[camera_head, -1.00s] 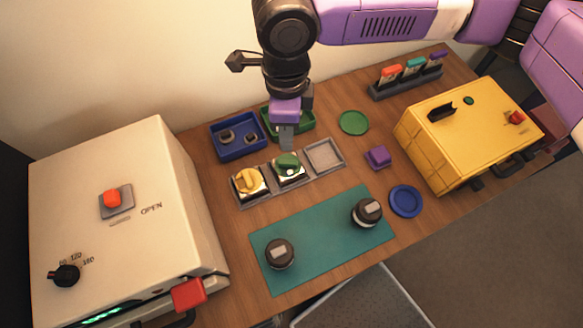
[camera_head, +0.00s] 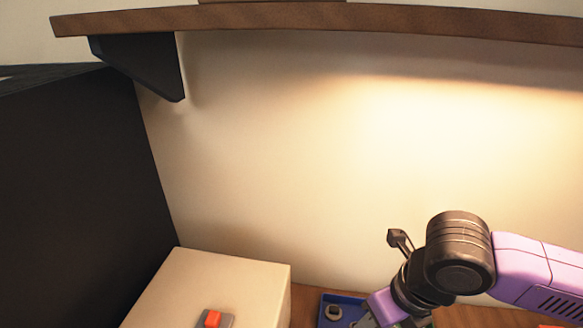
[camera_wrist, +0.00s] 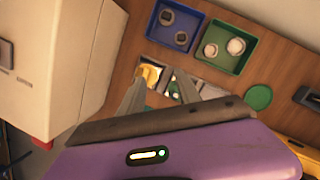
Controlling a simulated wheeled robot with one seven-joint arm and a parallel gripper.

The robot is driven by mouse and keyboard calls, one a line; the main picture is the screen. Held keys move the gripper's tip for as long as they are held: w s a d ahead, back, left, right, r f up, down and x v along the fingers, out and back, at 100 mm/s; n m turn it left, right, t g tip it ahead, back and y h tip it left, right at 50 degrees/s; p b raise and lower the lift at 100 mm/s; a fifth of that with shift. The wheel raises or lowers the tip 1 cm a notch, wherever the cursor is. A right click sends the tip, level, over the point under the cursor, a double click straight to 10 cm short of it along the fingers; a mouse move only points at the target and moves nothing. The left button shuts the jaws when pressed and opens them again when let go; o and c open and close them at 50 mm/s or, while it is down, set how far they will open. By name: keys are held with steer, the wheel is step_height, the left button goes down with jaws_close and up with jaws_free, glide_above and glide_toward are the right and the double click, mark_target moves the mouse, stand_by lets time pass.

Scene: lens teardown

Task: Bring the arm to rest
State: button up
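My gripper (camera_wrist: 160,78) shows in the wrist view with its two fingers spread apart. I see nothing held between them. In the head view the gripper (camera_head: 376,318) is at the bottom edge, with its fingertips partly cut off. My arm comes in from the right and bends down at a dark joint. In the wrist view the fingers point toward a yellow part (camera_wrist: 150,74) and a tray of square cells, which they partly hide. The height above the table is hard to tell.
A wooden shelf (camera_head: 330,18) spans the wall above.

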steer(key=w+a+r+m+t+y, duration=0.3)
steer(key=a+r+m+y, duration=0.2)
steer(key=a+r, duration=0.4)
steer(key=w+a+r+m+t+y, duration=0.4)
steer(key=a+r+m, duration=0.1)
steer(key=a+r, duration=0.4)
steer(key=s+d+r+m+t+y, duration=0.1)
steer(key=d+r+m+t+y, duration=0.3)
steer(key=r+m+t, duration=0.85)
steer(key=s+d+f+m+t+h+b, duration=0.1)
steer(key=s+d+f+m+h, duration=0.55)
steer(key=m, duration=0.45)
steer(key=s+d+f+m+t+h+b, duration=0.1)
steer(key=s+d+f+m+h, duration=0.2)
steer(key=d+f+m+h, duration=0.5)
steer(key=s+d+f+g, duration=0.2)
steer(key=s+f+g, duration=0.2)
steer(key=s+f, duration=0.6)
steer(key=s+d+f+g, duration=0.1)
steer(key=s+f+g, duration=0.4)
steer(key=s+f, duration=0.5)
steer(key=s+n+b, duration=0.1)
steer(key=s, duration=0.5)
steer(key=shift+d+f, duration=0.2)
steer(key=shift+d, duration=0.2)
steer(key=shift+s+h, duration=0.1)
steer(key=shift+h, duration=0.15)
steer(key=shift+c, duration=0.4)
